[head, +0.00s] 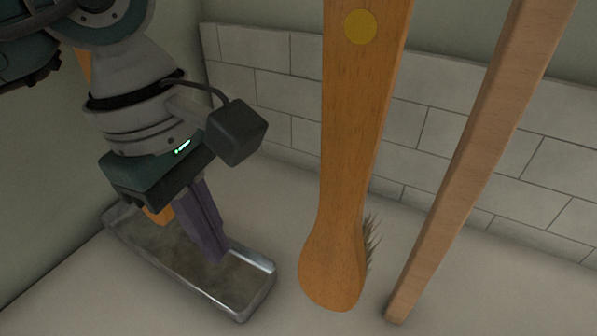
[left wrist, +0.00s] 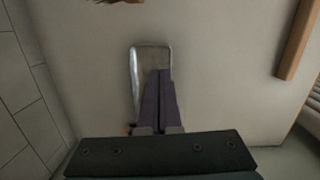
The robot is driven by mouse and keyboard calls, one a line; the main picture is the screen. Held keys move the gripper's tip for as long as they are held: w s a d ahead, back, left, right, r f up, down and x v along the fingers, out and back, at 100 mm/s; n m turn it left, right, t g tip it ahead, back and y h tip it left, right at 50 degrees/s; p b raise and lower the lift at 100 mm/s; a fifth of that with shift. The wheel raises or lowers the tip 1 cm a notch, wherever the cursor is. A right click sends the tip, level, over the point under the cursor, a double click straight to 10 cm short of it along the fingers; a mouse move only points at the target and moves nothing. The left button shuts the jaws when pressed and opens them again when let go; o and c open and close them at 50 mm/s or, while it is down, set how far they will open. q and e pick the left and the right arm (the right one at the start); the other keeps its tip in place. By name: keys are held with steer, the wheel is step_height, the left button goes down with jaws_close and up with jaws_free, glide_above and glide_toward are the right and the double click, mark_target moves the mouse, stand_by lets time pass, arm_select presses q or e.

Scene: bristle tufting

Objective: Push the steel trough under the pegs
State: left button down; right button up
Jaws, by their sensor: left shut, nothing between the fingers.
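The steel trough (head: 208,277) is a long, shallow metal tray on the pale floor surface, lower left in the head view. Its rim also shows in the left wrist view (left wrist: 135,80). My left gripper (head: 219,257) has purple fingers closed together and empty, pointing down into or over the trough's opening near its right end. The fingers also show over the trough in the left wrist view (left wrist: 160,75). I cannot tell whether they touch it. They and the wrist hide part of the trough. I see no pegs. My right gripper is out of view.
A large orange-wood brush (head: 357,160) with dark bristles (head: 371,243) stands right of the trough, with a gap. A slanting wooden bar (head: 470,170) is farther right. A tiled wall (head: 440,120) closes off the back. A small orange piece (head: 158,215) shows beside my fingers.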

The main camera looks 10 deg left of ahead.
mark_target(243, 306)
arm_select(q)
steer(key=shift+y, duration=0.7)
steer(key=a+f, duration=0.1)
steer(key=f, duration=0.2)
steer(key=f+b, duration=0.1)
steer(key=f, duration=0.3)
steer(key=w+a+f, duration=0.1)
steer(key=f, duration=0.2)
steer(key=shift+a+f+b, duration=0.35)
steer(key=shift+f, duration=0.05)
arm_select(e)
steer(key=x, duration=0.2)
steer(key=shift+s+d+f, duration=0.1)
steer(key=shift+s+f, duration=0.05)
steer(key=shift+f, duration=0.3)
arm_select(q)
steer(key=d, duration=0.1)
steer(key=d+p, duration=0.1)
steer(key=d, duration=0.1)
steer(key=shift+s, duration=0.4)
steer(key=shift+s+d+f, duration=0.1)
steer(key=shift+s+d, duration=0.05)
steer(key=shift+d, duration=0.3)
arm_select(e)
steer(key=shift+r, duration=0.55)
